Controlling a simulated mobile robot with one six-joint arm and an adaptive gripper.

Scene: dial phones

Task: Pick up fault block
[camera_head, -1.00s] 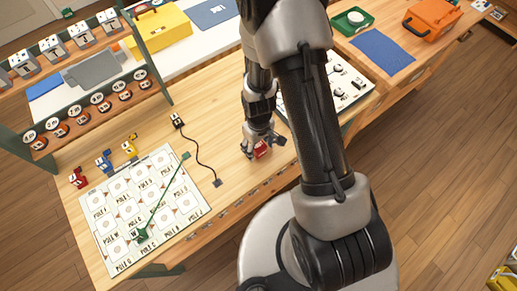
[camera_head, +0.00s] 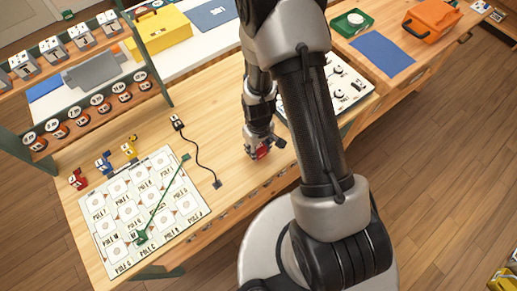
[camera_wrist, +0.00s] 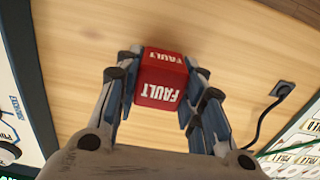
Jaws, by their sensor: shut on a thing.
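The fault block (camera_wrist: 161,82) is a red cube with white "FAULT" lettering on two faces, seen in the wrist view between my two fingers. My gripper (camera_wrist: 158,88) is shut on it, with one finger on each side. In the head view my gripper (camera_head: 260,150) is low over the wooden table, and part of the red fault block (camera_head: 264,152) shows at its fingertips. I cannot tell whether the block touches the table.
A white board (camera_head: 117,239) with labelled poles and a green cord lies at the left. Small red, blue and yellow pieces (camera_head: 103,162) stand behind it. A black cable (camera_head: 198,156) lies left of my gripper. A white panel (camera_head: 344,92) lies to the right, partly behind my arm.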

